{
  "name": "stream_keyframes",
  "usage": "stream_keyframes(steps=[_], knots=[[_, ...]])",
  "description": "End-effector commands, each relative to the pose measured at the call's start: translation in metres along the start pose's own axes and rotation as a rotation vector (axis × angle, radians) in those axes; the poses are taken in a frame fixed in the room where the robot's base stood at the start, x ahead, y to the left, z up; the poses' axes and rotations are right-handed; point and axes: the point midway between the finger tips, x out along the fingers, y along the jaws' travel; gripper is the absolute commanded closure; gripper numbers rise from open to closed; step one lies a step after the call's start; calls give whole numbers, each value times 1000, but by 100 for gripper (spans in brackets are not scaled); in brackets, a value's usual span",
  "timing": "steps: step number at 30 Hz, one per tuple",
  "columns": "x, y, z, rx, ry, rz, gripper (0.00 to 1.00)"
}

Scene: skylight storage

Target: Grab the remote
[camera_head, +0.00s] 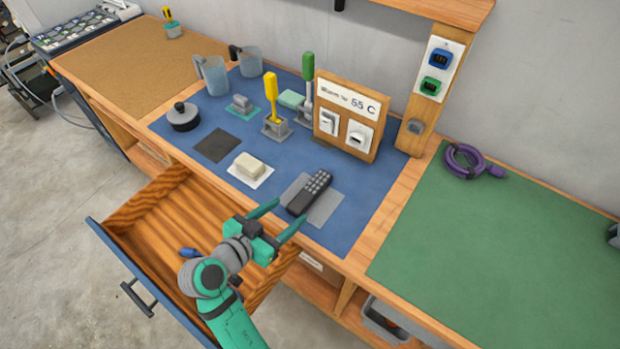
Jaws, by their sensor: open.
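A black remote (310,192) with light grey keys lies on a grey mat (325,209) on the blue worktop, near its front edge. My green gripper (289,212) is open in front of the remote. One finger is at the left of the remote and the other at its near right side. The remote's near end lies close to the gap between the fingertips. I cannot tell whether the fingers touch it or how high they are above the worktop.
An open wooden drawer (150,228) lies below my arm. A cream block (250,166) sits left of the remote. A wooden panel (349,118) with switches stands behind it. A purple cable coil (462,160) lies on the mostly clear green mat (490,245) at right.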

Motion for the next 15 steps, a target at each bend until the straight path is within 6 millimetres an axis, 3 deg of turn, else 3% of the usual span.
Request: stream_keyframes(steps=[15], knots=[[55, 2, -3, 10, 1, 13, 41]])
